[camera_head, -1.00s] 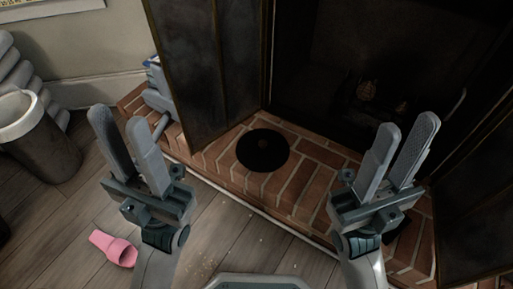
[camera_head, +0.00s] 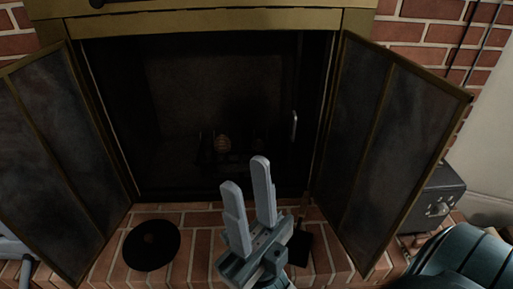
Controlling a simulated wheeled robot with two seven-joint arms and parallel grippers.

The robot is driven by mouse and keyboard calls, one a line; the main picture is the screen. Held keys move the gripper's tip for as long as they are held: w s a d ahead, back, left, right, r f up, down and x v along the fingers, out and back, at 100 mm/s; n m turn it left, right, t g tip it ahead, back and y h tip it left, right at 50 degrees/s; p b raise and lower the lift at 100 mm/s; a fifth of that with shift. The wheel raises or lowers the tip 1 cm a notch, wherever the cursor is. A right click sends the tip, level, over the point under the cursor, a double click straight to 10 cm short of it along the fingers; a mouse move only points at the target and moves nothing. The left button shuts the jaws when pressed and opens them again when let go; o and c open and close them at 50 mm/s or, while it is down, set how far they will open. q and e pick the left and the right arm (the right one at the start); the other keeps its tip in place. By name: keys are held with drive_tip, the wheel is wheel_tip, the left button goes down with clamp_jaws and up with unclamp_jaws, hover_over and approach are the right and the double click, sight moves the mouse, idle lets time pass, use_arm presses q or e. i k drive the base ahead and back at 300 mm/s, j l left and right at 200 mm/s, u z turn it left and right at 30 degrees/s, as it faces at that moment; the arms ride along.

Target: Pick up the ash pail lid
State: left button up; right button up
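A flat black round disc, which looks like the ash pail lid (camera_head: 151,245), lies on the brick hearth at the lower left. A small darker spot shows at its middle. My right gripper (camera_head: 245,174) is to the right of the disc, pointing up in the picture towards the firebox. Its two grey fingers are apart with nothing between them, and it does not touch the disc. My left gripper is out of view.
The dark firebox (camera_head: 205,125) is open behind, with mesh doors swung out at left (camera_head: 50,150) and right (camera_head: 375,140). A dark tool (camera_head: 300,246) stands on the hearth beside my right gripper. A grey box (camera_head: 436,200) is at the right.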

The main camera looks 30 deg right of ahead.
sight(153, 244)
drive_tip(key=z, duration=3)
drive_tip(key=u, duration=2.65)
drive_tip(key=i+l, duration=0.15)
drive_tip(key=i, duration=0.2)
